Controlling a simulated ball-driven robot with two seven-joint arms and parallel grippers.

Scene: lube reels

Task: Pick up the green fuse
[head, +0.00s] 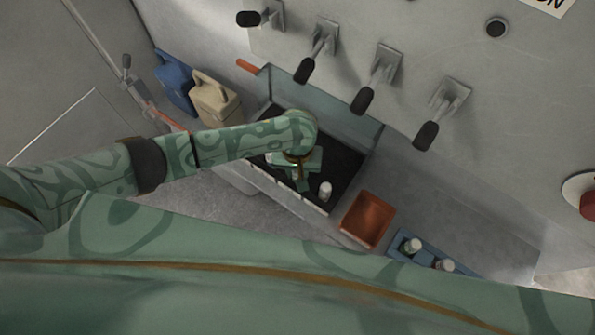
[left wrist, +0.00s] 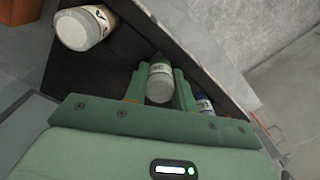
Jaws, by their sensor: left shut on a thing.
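The green fuse (left wrist: 160,84), a pale grey cylinder with a green band, stands between the two fingers of my left gripper in the left wrist view. My left gripper (left wrist: 160,92) is shut on it, with a finger on each side. In the head view my left gripper (head: 302,178) reaches down into the dark-floored tray (head: 345,165), and the held fuse is hidden there. I cannot tell whether the fuse touches the tray floor. My right gripper is not in view.
A white fuse (head: 325,191) stands in the tray near my gripper; a blue-banded fuse (left wrist: 204,103) is beside the fingers. An orange bin (head: 367,218) and a blue holder (head: 430,256) with fuses lie to the right. Levers (head: 371,85) line the wall above; jugs (head: 215,100) stand left.

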